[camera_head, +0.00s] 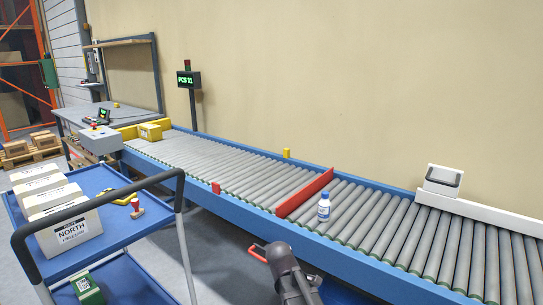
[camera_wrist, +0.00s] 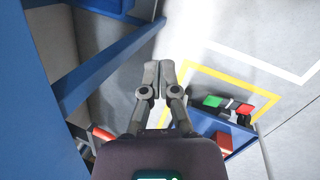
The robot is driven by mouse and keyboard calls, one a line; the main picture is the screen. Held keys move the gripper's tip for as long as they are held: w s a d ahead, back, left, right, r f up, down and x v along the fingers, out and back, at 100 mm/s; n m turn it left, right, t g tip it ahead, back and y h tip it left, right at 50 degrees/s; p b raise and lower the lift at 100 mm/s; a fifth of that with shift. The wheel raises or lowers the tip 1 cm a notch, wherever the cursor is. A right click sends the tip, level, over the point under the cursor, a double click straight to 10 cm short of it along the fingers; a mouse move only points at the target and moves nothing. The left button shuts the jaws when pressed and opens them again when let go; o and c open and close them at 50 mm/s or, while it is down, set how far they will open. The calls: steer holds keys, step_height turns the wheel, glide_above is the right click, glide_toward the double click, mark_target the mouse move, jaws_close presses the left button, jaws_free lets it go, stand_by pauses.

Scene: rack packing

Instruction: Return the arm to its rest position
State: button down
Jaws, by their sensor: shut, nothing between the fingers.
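My gripper (camera_wrist: 159,78) shows in the wrist view with its two grey fingers together, shut and empty. It hangs over open grey floor, beside a blue frame on the left of that view. In the head view a dark grey part of my arm rises at the bottom middle, in front of the conveyor (camera_head: 215,160). The fingers cannot be made out there.
A white bottle with a blue label (camera_head: 323,207) stands on the rollers by a red divider (camera_head: 304,194). A blue cart (camera_head: 120,222) carrying white boxes stands at the left. The wrist view shows a yellow floor line (camera_wrist: 222,75) and a blue container (camera_wrist: 205,122).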

steer(key=s+d+f+m+g+y, duration=0.1)
steer(key=s+d+m+g+y, duration=0.15)
steer(key=s+d+m, duration=0.9)
step_height(320, 180, up, 30)
steer(key=a+m+p, duration=0.1)
steer(key=m+p, duration=0.1)
steer(key=p, duration=2.8)
steer(key=shift+a+y, duration=0.25)
steer(key=shift+y, duration=0.1)
steer(key=shift+s, duration=0.1)
